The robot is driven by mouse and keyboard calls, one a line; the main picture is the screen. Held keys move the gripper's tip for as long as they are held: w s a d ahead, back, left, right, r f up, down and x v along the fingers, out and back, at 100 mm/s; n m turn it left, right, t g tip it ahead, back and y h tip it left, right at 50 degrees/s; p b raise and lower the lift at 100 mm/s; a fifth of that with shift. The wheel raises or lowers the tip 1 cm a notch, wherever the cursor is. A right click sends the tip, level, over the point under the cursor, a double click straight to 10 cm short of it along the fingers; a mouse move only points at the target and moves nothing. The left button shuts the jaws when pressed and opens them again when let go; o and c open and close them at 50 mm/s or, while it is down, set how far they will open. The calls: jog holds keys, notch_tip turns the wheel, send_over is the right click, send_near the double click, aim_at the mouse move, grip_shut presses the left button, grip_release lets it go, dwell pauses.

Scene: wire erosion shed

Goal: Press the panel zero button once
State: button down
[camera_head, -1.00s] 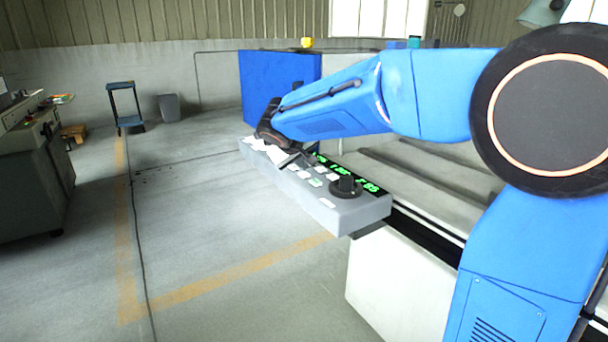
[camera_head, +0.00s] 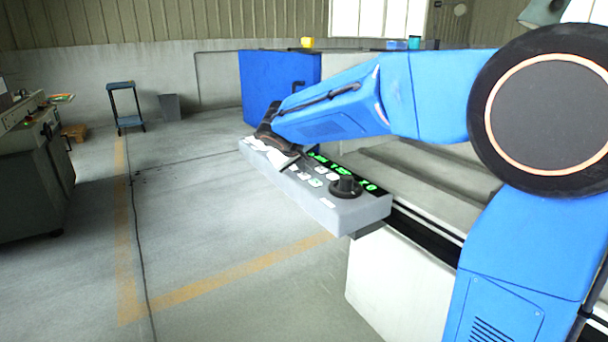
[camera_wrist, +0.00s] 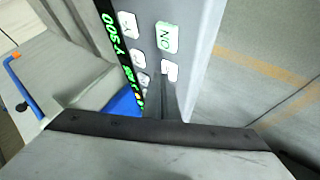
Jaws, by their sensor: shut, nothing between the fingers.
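The grey control panel (camera_head: 345,212) carries a green digit display (camera_head: 345,175), rows of pale keys and a black knob (camera_head: 346,186). My gripper (camera_head: 290,160) is shut and empty, low over the panel's key rows, and hides some keys. In the wrist view, the gripper's dark tip (camera_wrist: 164,104) points at the panel near a white key (camera_wrist: 170,71). A pale green key (camera_wrist: 166,38) lies beyond it, and white keys (camera_wrist: 128,26) marked with letters stand beside the display (camera_wrist: 112,45). I cannot tell which key is the zero button, or whether the tip touches one.
The panel sits at the end of a pale machine body (camera_head: 385,285). A blue cabinet (camera_head: 268,85) stands behind. A grey machine (camera_head: 30,170), a blue trolley (camera_head: 125,105) and a grey bin (camera_head: 170,106) are at the left. The floor between is clear, with yellow lines.

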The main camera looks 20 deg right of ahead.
aim_at(303, 176)
jog(key=shift+r, duration=0.85)
notch_tip(303, 176, up, 5)
dwell(0.6)
dwell(0.5)
